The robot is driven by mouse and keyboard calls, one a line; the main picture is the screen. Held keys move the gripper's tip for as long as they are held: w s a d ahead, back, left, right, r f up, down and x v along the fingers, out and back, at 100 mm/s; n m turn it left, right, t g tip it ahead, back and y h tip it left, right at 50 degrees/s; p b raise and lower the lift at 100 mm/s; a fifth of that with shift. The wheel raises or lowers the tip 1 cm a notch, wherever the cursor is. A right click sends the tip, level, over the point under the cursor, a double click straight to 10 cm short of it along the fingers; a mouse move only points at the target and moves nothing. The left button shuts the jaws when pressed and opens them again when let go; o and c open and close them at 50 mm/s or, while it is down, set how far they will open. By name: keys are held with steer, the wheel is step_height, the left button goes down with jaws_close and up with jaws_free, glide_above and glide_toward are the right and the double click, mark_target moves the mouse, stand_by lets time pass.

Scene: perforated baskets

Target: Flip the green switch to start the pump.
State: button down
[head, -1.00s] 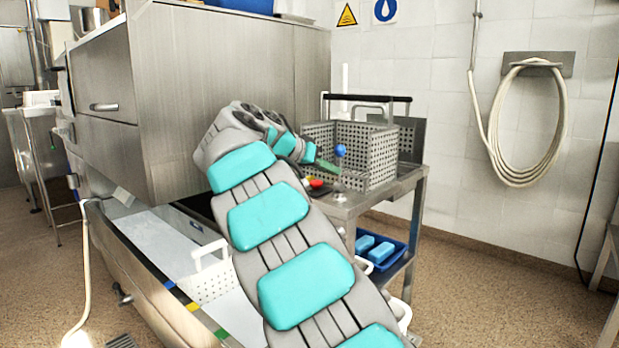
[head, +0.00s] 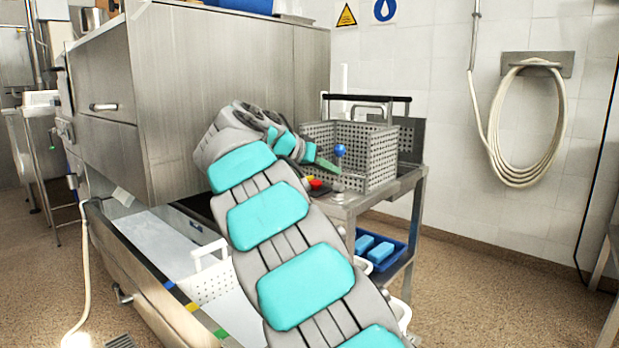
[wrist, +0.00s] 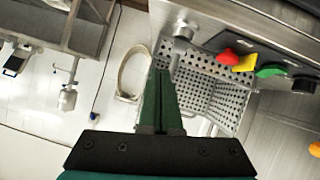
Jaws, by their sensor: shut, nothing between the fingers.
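The green switch (wrist: 270,71) shows in the wrist view on a dark panel, right of a yellow switch (wrist: 245,63) and a red one (wrist: 228,57). A black knob (wrist: 304,85) sits to its right. My gripper (wrist: 160,78) has its dark green fingers together and empty, left of the switches and apart from the green one in the picture. In the head view my gripper (head: 329,166) is above the cart top, beside a perforated basket. The red switch (head: 316,184) shows just below it. I cannot make out the green switch there.
The metal perforated basket (head: 384,158) stands on the cart (head: 345,201), with a blue ball (head: 340,150) at its front. A blue tray (head: 384,262) is on the shelf below. A large steel cabinet (head: 205,90) stands left. A coiled hose (head: 562,120) hangs on the wall.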

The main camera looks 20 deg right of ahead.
steer(key=s+d+f+n+g+y, duration=0.2)
steer(key=s+f, duration=0.5)
steer(key=s, duration=0.4)
steer(key=s+d+f+n+g+y, duration=0.1)
steer(key=s+f+n+g+y, duration=0.1)
steer(key=s+f, duration=0.65)
steer(key=s+a+f+n+g+y, duration=0.1)
steer(key=s+a+f, duration=0.3)
steer(key=s, duration=0.6)
steer(key=s+a+f+n+g+y, duration=0.1)
steer(key=s+a+f+n+y, duration=0.2)
steer(key=s, duration=0.7)
steer(key=s+a+f+n+g+y, duration=0.1)
steer(key=s+a+f+y, duration=0.2)
steer(key=s+a+f, duration=0.4)
steer(key=s+f, duration=0.1)
steer(key=s, duration=0.2)
steer(key=shift+f+n, duration=0.2)
steer(key=shift+n, duration=0.2)
